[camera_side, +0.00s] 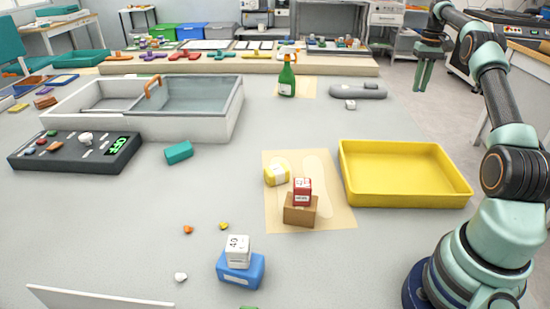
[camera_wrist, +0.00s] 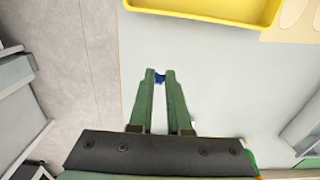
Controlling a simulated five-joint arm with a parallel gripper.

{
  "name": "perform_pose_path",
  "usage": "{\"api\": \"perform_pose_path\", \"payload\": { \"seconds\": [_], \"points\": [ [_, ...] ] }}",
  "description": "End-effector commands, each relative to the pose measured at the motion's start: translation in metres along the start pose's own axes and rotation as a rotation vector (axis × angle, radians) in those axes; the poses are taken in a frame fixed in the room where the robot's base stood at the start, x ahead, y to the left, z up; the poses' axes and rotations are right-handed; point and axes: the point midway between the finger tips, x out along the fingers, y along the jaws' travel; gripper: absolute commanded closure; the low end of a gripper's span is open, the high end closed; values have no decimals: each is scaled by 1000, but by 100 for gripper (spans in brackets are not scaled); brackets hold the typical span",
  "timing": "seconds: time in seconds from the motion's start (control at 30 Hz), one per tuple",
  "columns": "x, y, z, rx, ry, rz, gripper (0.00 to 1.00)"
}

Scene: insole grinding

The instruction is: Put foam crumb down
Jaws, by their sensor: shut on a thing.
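My gripper (camera_side: 423,78) is raised at the far right of the side view, with its green fingers pointing down. In the wrist view its fingertips (camera_wrist: 160,76) are close together on a small dark blue foam crumb (camera_wrist: 160,78). The crumb cannot be made out in the side view. Other small crumbs lie on the grey table: an orange one (camera_side: 188,229), a yellow one (camera_side: 224,226) and a white one (camera_side: 181,277). A green bit (camera_side: 249,307) shows at the bottom edge.
A yellow tray (camera_side: 405,198) stands empty at the right; its rim (camera_wrist: 205,17) tops the wrist view. Blocks stand on and near a tan sheet (camera_side: 280,222). A white two-part basin (camera_side: 190,128), dark scale (camera_side: 70,158) and green bottle (camera_side: 287,82) stand farther back. The floor (camera_wrist: 75,70) lies left of the table edge.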

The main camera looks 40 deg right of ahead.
Motion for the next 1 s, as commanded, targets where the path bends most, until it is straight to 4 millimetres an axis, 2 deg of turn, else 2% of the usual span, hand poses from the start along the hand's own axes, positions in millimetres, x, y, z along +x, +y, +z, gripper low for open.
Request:
{"api": "perform_pose_path", "payload": {
  "seconds": [0.13, 0.5, 0.6, 0.87, 1.0],
  "points": [
    [26, 0, 2, 0, -5, -1, 100],
    [117, -1, 2, 1, -4, -1, 100],
    [134, -1, 2, 1, -2, 0, 100],
    [152, -1, 1, 1, 1, 0, 100],
    [170, -1, 1, 1, -1, 0, 100]
  ]
}}
